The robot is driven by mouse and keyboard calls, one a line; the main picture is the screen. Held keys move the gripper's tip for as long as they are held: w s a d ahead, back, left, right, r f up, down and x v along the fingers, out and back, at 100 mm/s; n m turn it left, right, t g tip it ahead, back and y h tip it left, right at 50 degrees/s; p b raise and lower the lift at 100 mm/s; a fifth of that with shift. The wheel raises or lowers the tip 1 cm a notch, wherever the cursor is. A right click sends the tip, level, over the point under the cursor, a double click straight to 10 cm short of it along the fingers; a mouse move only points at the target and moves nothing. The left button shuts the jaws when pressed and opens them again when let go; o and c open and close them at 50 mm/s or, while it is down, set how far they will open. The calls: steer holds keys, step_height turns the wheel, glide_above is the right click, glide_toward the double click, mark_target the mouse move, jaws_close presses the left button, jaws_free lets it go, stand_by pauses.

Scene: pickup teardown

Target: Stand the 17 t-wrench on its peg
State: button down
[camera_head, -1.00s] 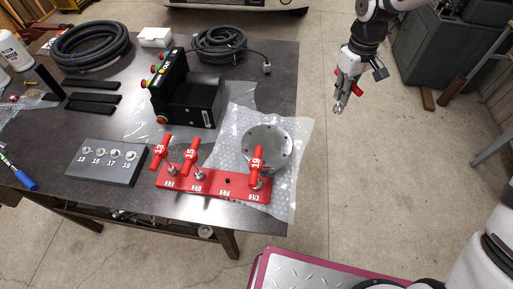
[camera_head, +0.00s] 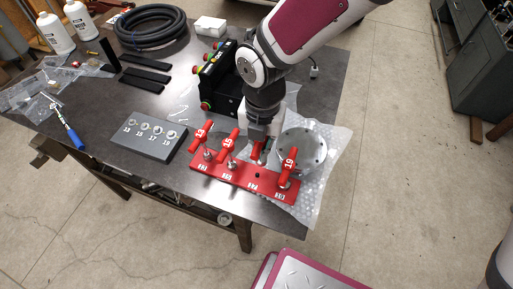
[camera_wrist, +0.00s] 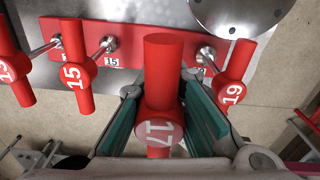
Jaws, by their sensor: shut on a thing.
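My gripper (camera_head: 263,137) is shut on the 17 t-wrench (camera_head: 258,150), which has a red handle. In the wrist view the t-wrench (camera_wrist: 165,75) lies between the two teal finger pads, its "17" facing the camera. It is over the red peg plate (camera_head: 220,173), between the standing 15 and 19 t-wrenches. A dark spot (camera_head: 257,175) on the plate marks the vacant 17 place. The wrench's lower end is partly hidden, and I cannot tell whether it touches the plate.
Red t-wrenches 13 (camera_head: 203,135), 15 (camera_head: 228,145) and 19 (camera_head: 288,163) stand on the plate. A round metal flange (camera_head: 303,147) on bubble wrap sits close behind. A grey socket block (camera_head: 147,137) is at left, and a black button box (camera_head: 222,85) stands behind.

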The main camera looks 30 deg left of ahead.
steer(key=shift+s+a+n, duration=0.2)
steer(key=shift+s+n, duration=0.3)
steer(key=shift+s, duration=0.05)
steer(key=shift+w+f+b, duration=0.1)
steer(key=shift+f+b, duration=0.7)
steer(key=shift+f, duration=1.1)
steer(key=shift+s, duration=0.2)
steer(key=shift+f, duration=0.1)
steer(key=shift+f+b, duration=0.8)
steer(key=shift+f, duration=0.15)
